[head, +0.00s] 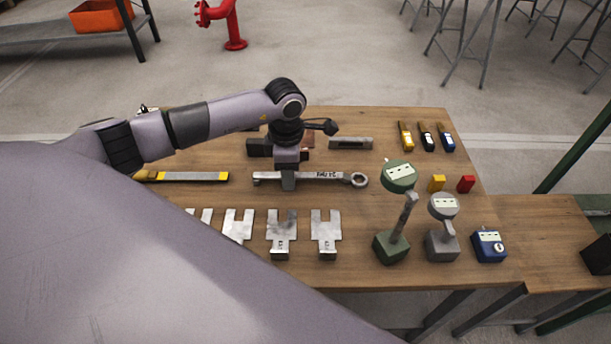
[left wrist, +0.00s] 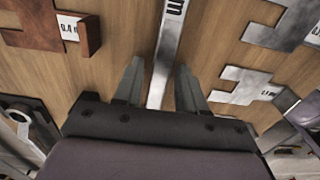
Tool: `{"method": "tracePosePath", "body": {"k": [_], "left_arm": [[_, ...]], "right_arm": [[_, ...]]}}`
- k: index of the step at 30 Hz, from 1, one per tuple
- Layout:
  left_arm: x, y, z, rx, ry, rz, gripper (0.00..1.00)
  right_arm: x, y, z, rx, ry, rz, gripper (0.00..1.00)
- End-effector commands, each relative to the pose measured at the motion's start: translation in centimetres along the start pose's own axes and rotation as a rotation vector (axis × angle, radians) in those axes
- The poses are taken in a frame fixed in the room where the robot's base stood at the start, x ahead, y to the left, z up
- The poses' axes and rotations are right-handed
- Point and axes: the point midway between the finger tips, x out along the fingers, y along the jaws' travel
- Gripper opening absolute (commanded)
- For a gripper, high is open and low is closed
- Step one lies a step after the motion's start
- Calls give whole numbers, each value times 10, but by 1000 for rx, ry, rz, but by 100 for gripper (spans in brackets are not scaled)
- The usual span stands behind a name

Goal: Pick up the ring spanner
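The ring spanner (head: 328,176) lies on the wooden workbench, a long metal bar with its ring end to the right and its other end to the left. My left gripper (head: 288,182) points down over the left half of its shank and hides part of it. In the left wrist view the spanner (left wrist: 170,35) runs between the two fingers of my left gripper (left wrist: 159,68). The fingers stand apart, with a gap visible beside the shank, so the gripper is open. My right gripper is not in view.
Slotted metal shims (head: 281,230) lie in front of the spanner. A yellow-edged tool (head: 190,177) lies left. A green dial gauge stand (head: 392,245), a grey one (head: 442,243) and a blue box (head: 488,246) stand right. A flat metal piece (head: 350,143) lies behind.

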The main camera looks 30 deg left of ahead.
Motion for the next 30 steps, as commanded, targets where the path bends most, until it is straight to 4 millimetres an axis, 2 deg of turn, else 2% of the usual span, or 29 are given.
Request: {"method": "tracePosePath", "body": {"k": [1, 3, 14, 19, 23, 26, 30], "left_arm": [[0, 0, 0, 0, 0, 0, 22], [0, 0, 0, 0, 0, 0, 0], [-2, 1, 0, -1, -2, 1, 0], [-13, 1, 0, -1, -3, 2, 0], [-32, 1, 0, 0, -3, 5, 0], [-56, 2, 1, 0, -5, 7, 0], [-97, 2, 1, 1, -6, 7, 0]], "right_arm": [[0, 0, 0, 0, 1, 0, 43], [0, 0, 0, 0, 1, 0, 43], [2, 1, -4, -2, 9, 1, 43], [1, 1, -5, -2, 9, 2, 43], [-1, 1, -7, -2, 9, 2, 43], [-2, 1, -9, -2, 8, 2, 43], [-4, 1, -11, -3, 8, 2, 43]]}}
